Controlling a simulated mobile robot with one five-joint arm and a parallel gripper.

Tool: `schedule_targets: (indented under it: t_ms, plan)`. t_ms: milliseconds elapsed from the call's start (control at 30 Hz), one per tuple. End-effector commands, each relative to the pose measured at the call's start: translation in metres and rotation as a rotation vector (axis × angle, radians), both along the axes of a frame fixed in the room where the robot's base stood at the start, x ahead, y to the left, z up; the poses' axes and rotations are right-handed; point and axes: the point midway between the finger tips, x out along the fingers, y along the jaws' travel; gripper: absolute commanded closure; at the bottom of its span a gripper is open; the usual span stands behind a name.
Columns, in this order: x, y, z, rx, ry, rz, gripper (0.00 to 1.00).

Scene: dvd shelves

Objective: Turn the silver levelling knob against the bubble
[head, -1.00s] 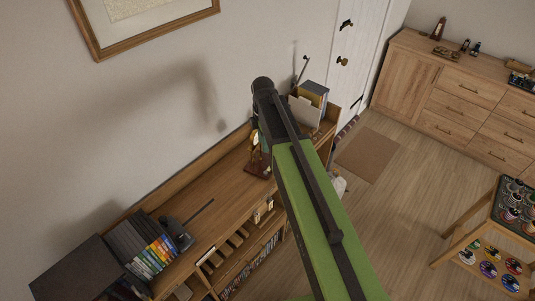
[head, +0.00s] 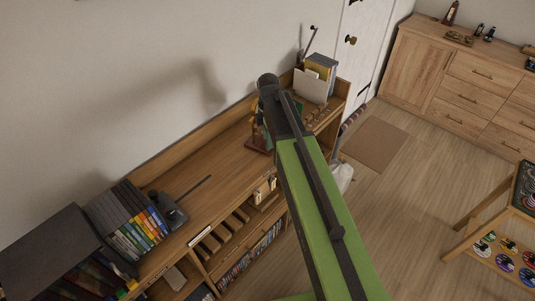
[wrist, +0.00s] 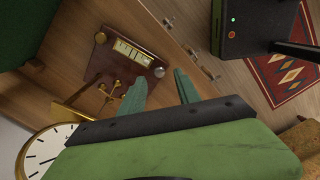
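The clock's dark red-brown wooden base (wrist: 97,66) shows in the wrist view, with a bubble vial (wrist: 130,52) in a pale brass-framed plate. The silver knob (wrist: 159,71) sits at one corner of the base, and a brass knob (wrist: 100,37) at another. My gripper (wrist: 161,79) is open, with two teal fingers spread and the silver knob just beyond and between their tips in the picture. Whether they touch it I cannot tell. The bubble is too small to read. In the head view my arm partly hides the clock base (head: 260,143).
The clock's white dial (wrist: 48,150) lies close to my gripper's left in the wrist view. A black box (wrist: 258,25) with small lights is at upper right. In the head view, files (head: 318,78) stand behind on the wooden desk (head: 190,170), and a black stand (head: 170,210) is at left.

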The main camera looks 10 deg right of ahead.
Motion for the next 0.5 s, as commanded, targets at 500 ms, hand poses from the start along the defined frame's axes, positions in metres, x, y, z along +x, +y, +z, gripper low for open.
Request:
schedule_targets:
  t_ms: [500]
  plan:
    - [0.000,-0.001,-0.032,0.000,0.000,-0.001,0.65]
